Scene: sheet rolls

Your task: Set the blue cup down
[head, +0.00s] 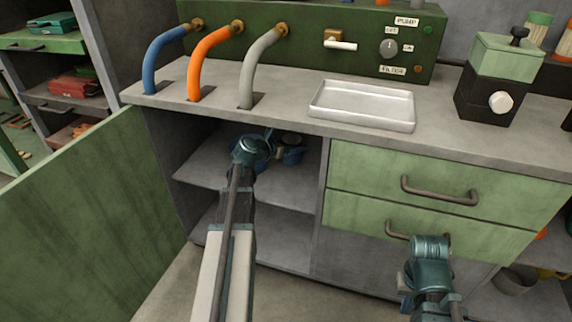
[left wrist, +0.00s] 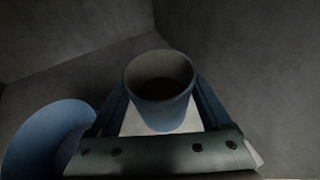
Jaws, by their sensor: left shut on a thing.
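The blue cup (left wrist: 160,98) stands between the two fingers of my left gripper (left wrist: 162,112) in the left wrist view. Its open rim faces the camera and its inside is dark. In the head view my left gripper (head: 272,146) reaches into the open cabinet, above its middle shelf (head: 285,184), shut on the cup. Small blue shapes (head: 292,156) show beside it there, partly hidden. I cannot tell whether the cup's base touches the shelf. My right gripper (head: 428,262) is outside, in front of the drawers; its fingertips are not clear.
A rounded blue thing (left wrist: 45,140) lies left of my gripper in the left wrist view. The cabinet door (head: 90,215) stands open at the left. The worktop (head: 275,115) overhangs the shelf. Closed green drawers (head: 400,185) are at the right. A metal tray (head: 362,122) lies on top.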

